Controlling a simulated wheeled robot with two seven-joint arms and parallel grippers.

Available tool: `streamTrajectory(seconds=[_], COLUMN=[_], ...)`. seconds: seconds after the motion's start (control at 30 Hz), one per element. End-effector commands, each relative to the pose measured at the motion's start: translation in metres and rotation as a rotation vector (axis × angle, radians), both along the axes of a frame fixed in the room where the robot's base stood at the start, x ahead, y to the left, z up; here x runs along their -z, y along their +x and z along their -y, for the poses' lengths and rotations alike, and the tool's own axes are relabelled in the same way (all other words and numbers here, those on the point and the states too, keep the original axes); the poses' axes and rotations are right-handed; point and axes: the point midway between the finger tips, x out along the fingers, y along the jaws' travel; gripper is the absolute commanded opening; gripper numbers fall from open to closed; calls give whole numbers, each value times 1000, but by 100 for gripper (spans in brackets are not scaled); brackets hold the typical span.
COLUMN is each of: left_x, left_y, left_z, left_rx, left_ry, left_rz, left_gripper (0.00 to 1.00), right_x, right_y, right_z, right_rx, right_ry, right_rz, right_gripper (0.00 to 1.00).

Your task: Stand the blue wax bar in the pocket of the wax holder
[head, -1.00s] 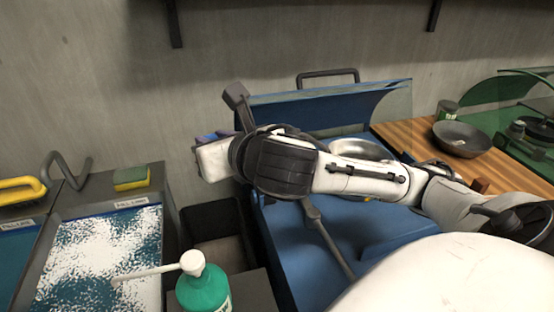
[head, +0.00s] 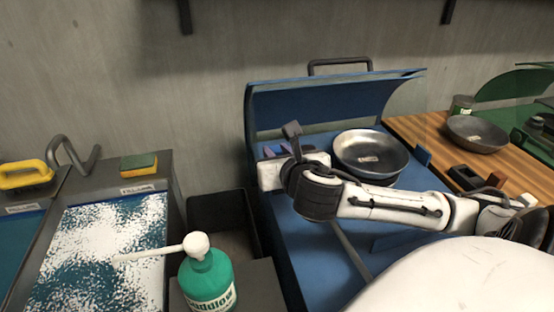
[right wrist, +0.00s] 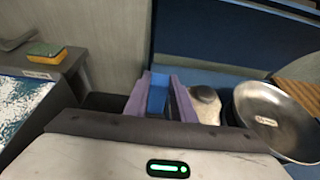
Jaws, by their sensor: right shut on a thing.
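My right gripper (head: 275,151) is over the left part of the blue station, left of the metal bowl. In the right wrist view its two purple fingers (right wrist: 158,99) are shut on the blue wax bar (right wrist: 157,94), which lies between them. In the head view the bar is hard to tell from the fingers. A dark block with a recess (head: 465,177), which looks like the wax holder, sits on the wooden counter to the right, well apart from the gripper. A brown piece is beside it. My left gripper is not in view.
A green bottle (head: 207,285), sponge (head: 139,166) and open dark bin (head: 220,205) are left.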

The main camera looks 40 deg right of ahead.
Motion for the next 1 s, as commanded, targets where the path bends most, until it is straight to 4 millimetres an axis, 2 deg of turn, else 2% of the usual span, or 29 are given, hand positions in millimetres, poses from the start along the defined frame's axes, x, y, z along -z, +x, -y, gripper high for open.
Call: streamTrajectory(seconds=[0.03,0.1,0.47,0.5,0.57,0.93,1.0], left_x=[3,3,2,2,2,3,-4], left_y=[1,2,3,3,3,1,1], left_z=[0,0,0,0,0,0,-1], left_rx=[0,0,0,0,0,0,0], left_ry=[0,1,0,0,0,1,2], left_rz=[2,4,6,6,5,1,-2], left_gripper=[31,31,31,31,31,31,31], right_x=[10,15,17,17,17,13,8], right_y=[0,0,0,0,0,0,-3], right_z=[0,0,0,0,0,0,-3], right_rx=[1,1,0,0,0,0,-1], right_ry=[1,0,0,0,0,0,1], right_rz=[-2,0,1,1,1,2,-1], right_gripper=[0,0,0,30,40,42,42])
